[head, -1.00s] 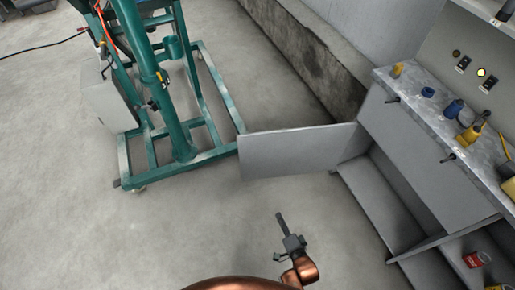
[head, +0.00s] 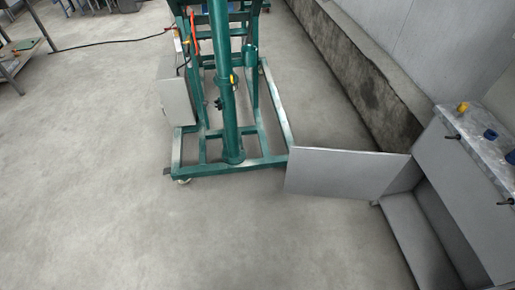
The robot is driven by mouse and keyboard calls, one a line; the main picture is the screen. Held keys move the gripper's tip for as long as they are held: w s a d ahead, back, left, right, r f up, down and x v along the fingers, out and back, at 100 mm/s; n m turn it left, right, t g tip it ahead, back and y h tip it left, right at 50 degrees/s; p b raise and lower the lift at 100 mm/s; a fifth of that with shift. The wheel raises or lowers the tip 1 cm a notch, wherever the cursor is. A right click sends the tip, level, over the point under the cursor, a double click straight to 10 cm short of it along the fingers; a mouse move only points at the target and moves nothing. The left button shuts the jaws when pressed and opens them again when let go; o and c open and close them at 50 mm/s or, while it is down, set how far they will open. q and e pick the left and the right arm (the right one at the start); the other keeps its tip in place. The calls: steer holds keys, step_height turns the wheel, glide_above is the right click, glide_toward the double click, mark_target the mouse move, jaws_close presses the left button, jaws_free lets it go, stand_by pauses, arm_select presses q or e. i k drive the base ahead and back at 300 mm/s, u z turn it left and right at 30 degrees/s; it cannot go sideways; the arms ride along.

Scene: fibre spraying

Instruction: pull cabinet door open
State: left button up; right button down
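The grey cabinet door (head: 346,173) stands swung wide open in the head view, right of centre. It reaches out to the left from the cabinet (head: 462,190) at the right edge. The cabinet's lower compartment (head: 412,238) is exposed, and its shelf floor shows. The door's free end is close to the corner of the green frame; I cannot tell whether they touch. Neither of my grippers is in view.
A green wheeled frame (head: 232,145) with a grey box (head: 175,98) stands left of the door. A low concrete ledge (head: 365,80) runs behind it. Bottles and small items sit on the cabinet top (head: 478,135). The floor (head: 200,235) in front is clear.

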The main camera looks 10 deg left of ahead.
mark_target(311, 172)
steer(key=u, duration=1.4)
steer(key=i, duration=1.15)
steer(key=z, duration=0.75)
steer(key=i, duration=0.9)
steer(key=z, duration=0.7)
